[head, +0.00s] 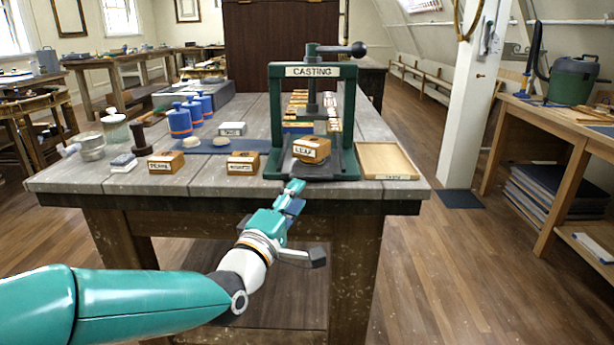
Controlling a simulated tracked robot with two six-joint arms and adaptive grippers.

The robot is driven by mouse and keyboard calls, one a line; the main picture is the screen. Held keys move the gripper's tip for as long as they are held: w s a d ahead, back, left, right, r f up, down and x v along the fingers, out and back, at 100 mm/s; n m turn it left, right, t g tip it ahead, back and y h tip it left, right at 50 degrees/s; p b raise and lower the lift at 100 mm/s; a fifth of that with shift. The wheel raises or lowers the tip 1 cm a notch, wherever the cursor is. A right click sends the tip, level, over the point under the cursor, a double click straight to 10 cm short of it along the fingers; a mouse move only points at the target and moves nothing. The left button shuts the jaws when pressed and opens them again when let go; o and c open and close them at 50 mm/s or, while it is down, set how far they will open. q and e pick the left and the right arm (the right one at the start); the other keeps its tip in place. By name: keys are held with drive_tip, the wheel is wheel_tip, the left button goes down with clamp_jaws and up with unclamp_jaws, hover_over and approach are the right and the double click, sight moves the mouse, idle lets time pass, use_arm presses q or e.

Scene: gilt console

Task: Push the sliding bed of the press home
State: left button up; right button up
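The press (350,120) is a dark green frame marked CASTING, with a screw and a ball-ended handle on top. It stands near the front edge of the bench. A wooden block marked LEAF (309,149) sits low in its opening, above the dark bed (322,171). How far the bed is slid out is hard to tell. My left gripper (295,185) is at the bench's front edge, just in front of the press and pointing at it. Its fingers look closed together, with nothing visible between them. Whether it touches the bed is unclear. My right gripper is out of view.
A shallow wooden tray (387,174) lies just right of the press. Labelled wooden blocks (166,162) (243,163), blue bottles (180,122) and jars (116,130) stand to the left. Small blocks fill the area behind the press. The bench front (200,183) near my gripper is clear.

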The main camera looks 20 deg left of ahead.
sight(309, 179)
use_arm(q)
drive_tip(key=w, duration=0.4)
drive_tip(key=w+r, duration=0.1)
drive_tip(key=w, duration=0.2)
drive_tip(key=shift+d+p, duration=0.35)
drive_tip(key=shift+d, duration=0.05)
clamp_jaws()
drive_tip(key=shift+s, duration=0.1)
